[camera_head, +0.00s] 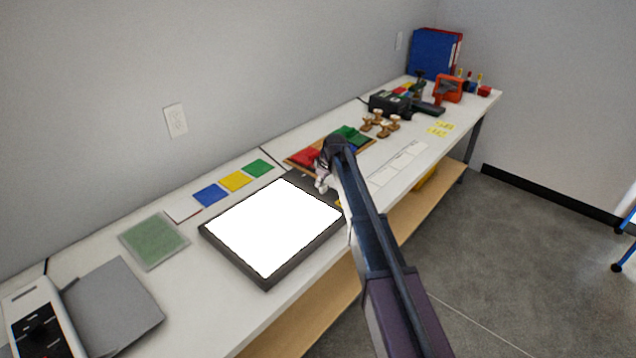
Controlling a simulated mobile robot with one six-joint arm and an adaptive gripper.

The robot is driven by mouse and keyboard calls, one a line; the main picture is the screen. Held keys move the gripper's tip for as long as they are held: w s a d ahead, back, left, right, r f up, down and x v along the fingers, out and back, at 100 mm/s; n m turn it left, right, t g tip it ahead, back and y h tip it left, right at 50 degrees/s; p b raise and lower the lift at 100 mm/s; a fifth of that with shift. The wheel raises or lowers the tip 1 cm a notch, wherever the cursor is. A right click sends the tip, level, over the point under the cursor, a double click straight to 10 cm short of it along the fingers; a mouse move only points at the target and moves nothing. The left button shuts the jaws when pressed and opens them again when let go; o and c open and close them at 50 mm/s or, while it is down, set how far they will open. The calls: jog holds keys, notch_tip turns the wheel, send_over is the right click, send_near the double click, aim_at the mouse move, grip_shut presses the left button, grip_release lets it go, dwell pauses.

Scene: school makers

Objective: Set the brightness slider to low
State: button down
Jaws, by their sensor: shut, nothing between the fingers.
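A light pad with a dark frame (232,257) lies on the white bench, its panel glowing bright white. The far right strip of its frame (291,175) is dark, with a tiny pale mark on it. I cannot make out the brightness slider or its setting; my arm may cover it. My gripper (321,186) is shut and empty, at the far right end of the pad's frame. I cannot tell whether it touches the frame. A small yellow bit shows beside my arm at the pad's right edge.
Blue, yellow and green squares (235,181) lie behind the pad. A tray with red and green pieces (303,158) stands just beyond my gripper. Wooden-handled stamps (381,124) are farther right. A grey sheet (113,302) and a white device (38,317) are at near left.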

aim_at(308, 184)
jog(key=shift+s+d, duration=0.1)
jog(key=shift+w+a, duration=0.35)
jog(key=w+a, duration=0.2)
jog(key=shift+w+a, duration=0.1)
jog(key=shift+a, duration=0.3)
jog(key=p+v, duration=0.2)
jog(key=v, duration=0.1)
jog(key=shift+p, duration=0.4)
jog(key=p+v, duration=0.6)
jog(key=v, duration=0.1)
jog(key=shift+p, duration=0.3)
jog(key=s+d+m+h, duration=0.1)
jog(key=s+d+m, duration=0.2)
jog(key=s+d, duration=0.4)
jog(key=s+d+m+g+h, duration=0.1)
jog(key=s+d+m, duration=0.3)
jog(key=s, duration=1.3)
jog(key=s+d+f+m+g+h, duration=0.1)
jog(key=s+d+m, duration=0.2)
jog(key=s+d, duration=0.8)
jog(key=shift+s+d, duration=0.25)
jog(key=shift+s, duration=0.7)
